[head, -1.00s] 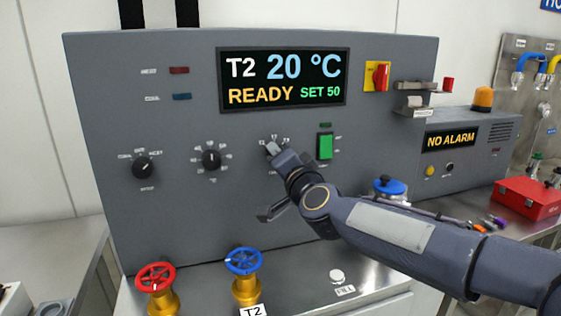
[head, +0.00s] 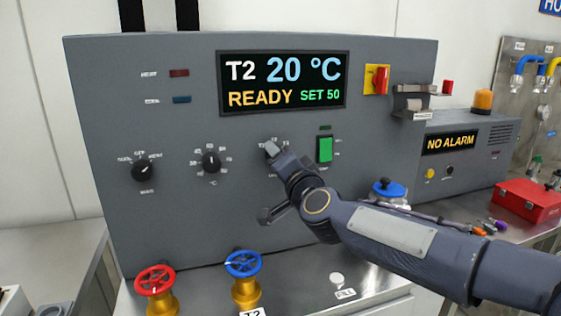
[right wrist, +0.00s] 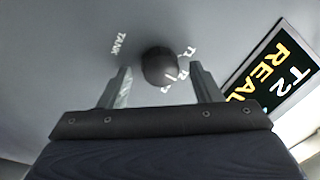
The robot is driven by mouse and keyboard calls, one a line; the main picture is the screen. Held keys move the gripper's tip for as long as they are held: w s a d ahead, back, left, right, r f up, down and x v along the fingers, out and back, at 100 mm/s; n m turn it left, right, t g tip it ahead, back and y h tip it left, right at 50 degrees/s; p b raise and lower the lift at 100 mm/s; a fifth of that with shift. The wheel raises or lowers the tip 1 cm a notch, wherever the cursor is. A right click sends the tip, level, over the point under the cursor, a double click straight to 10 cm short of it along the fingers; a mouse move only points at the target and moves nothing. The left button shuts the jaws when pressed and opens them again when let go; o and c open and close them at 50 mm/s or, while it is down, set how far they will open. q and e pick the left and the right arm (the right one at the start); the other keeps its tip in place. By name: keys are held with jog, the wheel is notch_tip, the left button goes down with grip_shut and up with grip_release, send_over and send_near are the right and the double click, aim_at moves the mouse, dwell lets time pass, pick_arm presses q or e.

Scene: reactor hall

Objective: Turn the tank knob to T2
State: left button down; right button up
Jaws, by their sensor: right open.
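The tank knob (right wrist: 159,62) is dark and round on the grey panel, with the word TANK on one side and small T labels on the other. Its pale mark points toward the labels; the exact label is hard to read. In the head view my right gripper hides most of it. My right gripper (right wrist: 160,72) is open, with one finger on each side of the knob; I cannot tell whether they touch it. In the head view the right gripper (head: 273,150) is at the panel. The display (head: 283,80) reads T2, 20 °C, READY, SET 50. My left gripper is not in view.
Two other black knobs (head: 143,170) (head: 211,161) are left of my right gripper. A green switch (head: 325,149) is close on its right. Red (head: 155,279) and blue (head: 244,263) valve wheels stand below.

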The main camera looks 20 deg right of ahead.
jog(key=s, duration=0.7)
jog(key=shift+s+d+f, duration=0.25)
jog(key=shift+s+d, duration=0.05)
jog(key=s+d+f+n+g+y+p, duration=0.1)
jog(key=s+f+n+g+p, duration=0.2)
jog(key=s+f+g, duration=0.3)
jog(key=s+d+f+n+g+y+p, duration=0.1)
jog(key=s+f+n+g+p, duration=0.2)
jog(key=s+f, duration=1.1)
jog(key=s+n+g, duration=0.2)
jog(key=s+g, duration=0.2)
jog(key=s, duration=0.3)
jog(key=shift+s+d+f, duration=0.15)
jog(key=shift+s+d, duration=0.15)
jog(key=shift+s, duration=0.1)
jog(key=shift+n, duration=0.3)
